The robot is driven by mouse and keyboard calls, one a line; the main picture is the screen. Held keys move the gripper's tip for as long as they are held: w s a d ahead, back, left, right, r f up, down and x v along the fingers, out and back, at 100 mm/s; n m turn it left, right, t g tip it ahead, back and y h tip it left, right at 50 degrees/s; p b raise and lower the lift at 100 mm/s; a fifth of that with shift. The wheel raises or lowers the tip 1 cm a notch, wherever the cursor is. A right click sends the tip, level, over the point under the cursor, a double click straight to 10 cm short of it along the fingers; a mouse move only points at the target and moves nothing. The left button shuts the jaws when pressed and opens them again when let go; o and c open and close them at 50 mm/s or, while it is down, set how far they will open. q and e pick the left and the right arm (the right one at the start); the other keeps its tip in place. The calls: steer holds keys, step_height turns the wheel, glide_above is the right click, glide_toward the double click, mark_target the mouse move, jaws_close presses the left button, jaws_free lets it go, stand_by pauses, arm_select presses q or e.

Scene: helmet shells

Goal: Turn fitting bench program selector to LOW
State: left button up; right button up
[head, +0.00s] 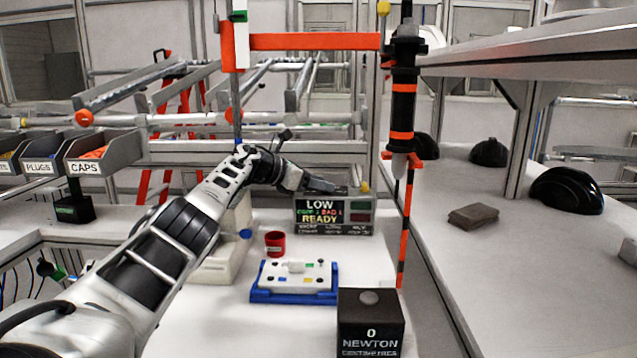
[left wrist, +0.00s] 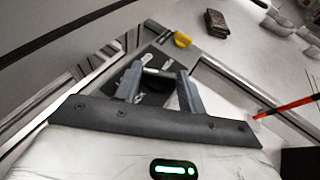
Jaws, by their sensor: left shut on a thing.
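The fitting bench program unit (head: 333,215) is a grey box at the back of the white bench. Its dark screen reads LOW on top, a smaller line with numbers, and READY below. My left gripper (head: 320,186) is at the top of this box, with its arm reaching in from the left. In the left wrist view its two fingers (left wrist: 155,88) close around a dark piece on the box's top, which I take to be the selector. The selector itself is mostly hidden by the fingers. A yellow knob (left wrist: 182,40) shows just beyond them. My right gripper is not in view.
A red cup (head: 275,244) and a blue-and-white fixture (head: 294,280) stand in front of the unit. A black NEWTON box (head: 370,325) is nearer. A black-and-orange hanging tool (head: 403,100) is right of the unit. Black helmet shells (head: 566,190) lie on the right bench.

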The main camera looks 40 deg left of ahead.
arm_select(q)
steer(key=o, duration=1)
steer(key=shift+s+a+r, duration=0.1)
steer(key=shift+s+a, duration=0.2)
steer(key=shift+s, duration=0.15)
steer(key=b+v, duration=0.3)
steer(key=v, duration=1.2)
steer(key=shift+d+r+b, duration=0.1)
steer(key=shift+b, duration=0.2)
